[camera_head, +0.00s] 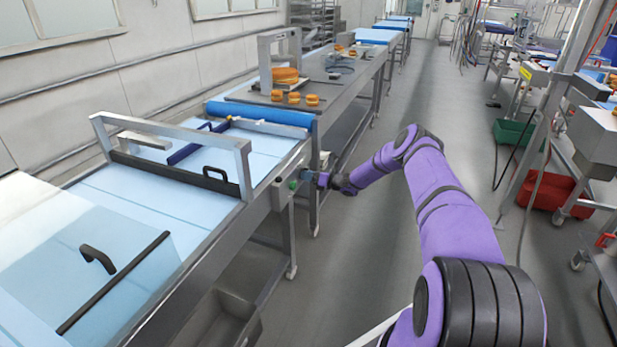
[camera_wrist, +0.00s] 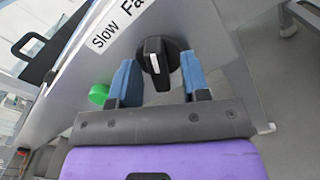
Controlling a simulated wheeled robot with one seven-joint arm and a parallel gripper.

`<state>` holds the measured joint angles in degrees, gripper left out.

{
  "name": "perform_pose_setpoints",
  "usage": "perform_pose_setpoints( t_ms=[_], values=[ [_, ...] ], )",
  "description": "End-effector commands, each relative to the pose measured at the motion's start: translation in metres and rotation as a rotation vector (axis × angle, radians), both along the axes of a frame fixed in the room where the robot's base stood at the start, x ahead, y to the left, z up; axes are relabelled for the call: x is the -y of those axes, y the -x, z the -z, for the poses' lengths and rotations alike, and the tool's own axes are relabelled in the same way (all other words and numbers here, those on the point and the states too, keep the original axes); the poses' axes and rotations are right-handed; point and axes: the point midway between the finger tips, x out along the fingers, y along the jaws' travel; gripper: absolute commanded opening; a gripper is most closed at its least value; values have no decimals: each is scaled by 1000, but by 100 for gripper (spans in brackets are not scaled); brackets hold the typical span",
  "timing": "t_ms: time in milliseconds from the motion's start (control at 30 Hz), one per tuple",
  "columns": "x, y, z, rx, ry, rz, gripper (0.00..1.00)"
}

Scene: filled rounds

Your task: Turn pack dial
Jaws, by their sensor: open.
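The pack dial (camera_wrist: 158,62) is a black round knob with a pale pointer bar on a grey panel, seen in the wrist view below a label reading "Slow" and "Fa". My gripper (camera_wrist: 158,80) is open, with one blue finger to each side of the dial; I cannot tell whether either finger touches it. In the head view my gripper (camera_head: 316,180) is at the control box (camera_head: 283,194) on the side of the conveyor table, and the dial is too small to make out there. A green button (camera_wrist: 98,94) sits left of the fingers.
The conveyor (camera_head: 140,204) with a blue belt, metal frames and clear covers runs along the left. A table with round orange-brown items (camera_head: 285,76) stands beyond it. A red bin (camera_head: 551,189) and a green bin (camera_head: 514,133) are at right. The grey floor between is open.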

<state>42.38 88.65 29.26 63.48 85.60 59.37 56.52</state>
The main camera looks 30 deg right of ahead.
Motion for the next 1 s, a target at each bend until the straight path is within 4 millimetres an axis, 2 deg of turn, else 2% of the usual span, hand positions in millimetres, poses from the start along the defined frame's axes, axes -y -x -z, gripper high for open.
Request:
perform_pose_setpoints(
  t_ms=[133,300,333,667,1000],
  values=[
    [0,0,0,0,0,0,43],
    [0,0,0,0,0,0,4],
    [0,0,0,0,0,0,0],
    [0,0,0,18,23,0,0],
    [2,0,0,144,184,1,0]
  ],
)
